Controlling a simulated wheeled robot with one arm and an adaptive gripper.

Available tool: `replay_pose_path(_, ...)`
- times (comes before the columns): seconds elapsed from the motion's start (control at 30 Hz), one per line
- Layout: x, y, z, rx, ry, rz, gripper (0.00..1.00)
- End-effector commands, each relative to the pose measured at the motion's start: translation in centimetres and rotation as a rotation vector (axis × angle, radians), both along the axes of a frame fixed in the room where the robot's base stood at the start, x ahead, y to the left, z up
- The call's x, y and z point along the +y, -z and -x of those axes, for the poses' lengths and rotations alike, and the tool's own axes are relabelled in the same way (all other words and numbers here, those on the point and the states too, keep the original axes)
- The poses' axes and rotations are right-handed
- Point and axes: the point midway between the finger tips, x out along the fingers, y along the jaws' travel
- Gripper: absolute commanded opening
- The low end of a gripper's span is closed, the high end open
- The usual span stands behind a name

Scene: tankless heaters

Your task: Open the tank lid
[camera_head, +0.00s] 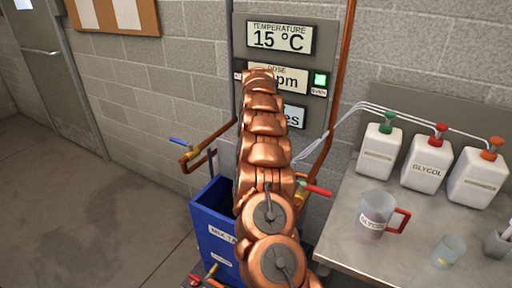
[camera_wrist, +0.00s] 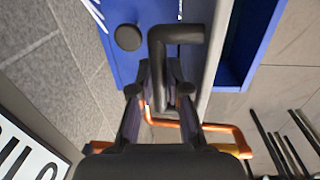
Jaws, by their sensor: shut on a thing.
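The blue mix tank (camera_head: 212,232) stands on the floor below the wall panel in the head view, left of the metal table. My arm hides most of its top and my gripper there. In the wrist view a flat blue panel, seemingly the tank lid (camera_wrist: 118,62), carries a black round knob (camera_wrist: 128,37) and a black bent handle (camera_wrist: 178,34). My gripper (camera_wrist: 160,92) is shut on the handle's straight part. A grey edge runs right of the handle, with a blue-walled recess (camera_wrist: 240,70) beyond it. I cannot tell how far the lid is open.
Copper pipes with a blue-handled valve (camera_head: 182,142) and a red-handled valve (camera_head: 318,190) flank my arm. Floor at left is clear.

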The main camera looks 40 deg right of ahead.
Motion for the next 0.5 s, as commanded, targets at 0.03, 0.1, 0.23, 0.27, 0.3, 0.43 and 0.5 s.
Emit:
replay_pose_path(0.03, -0.7, 0.1, 0.3, 0.008, 0.007, 0.001, 0.00)
replay_pose_path(0.1, -1.1, 0.2, 0.1, 0.005, 0.003, 0.002, 0.00)
replay_pose_path(0.23, -1.6, 0.4, -0.2, 0.004, -0.001, 0.003, 0.00)
replay_pose_path(0.27, -1.7, 0.4, -0.2, 0.004, -0.001, 0.003, 0.00)
replay_pose_path(0.3, -1.8, 0.4, -0.3, 0.003, -0.002, 0.002, 0.00)
replay_pose_path(0.43, -2.0, 0.4, -0.4, 0.001, -0.003, 0.003, 0.00)
replay_pose_path(0.5, -2.0, 0.4, -0.5, -0.001, -0.005, 0.003, 0.00)
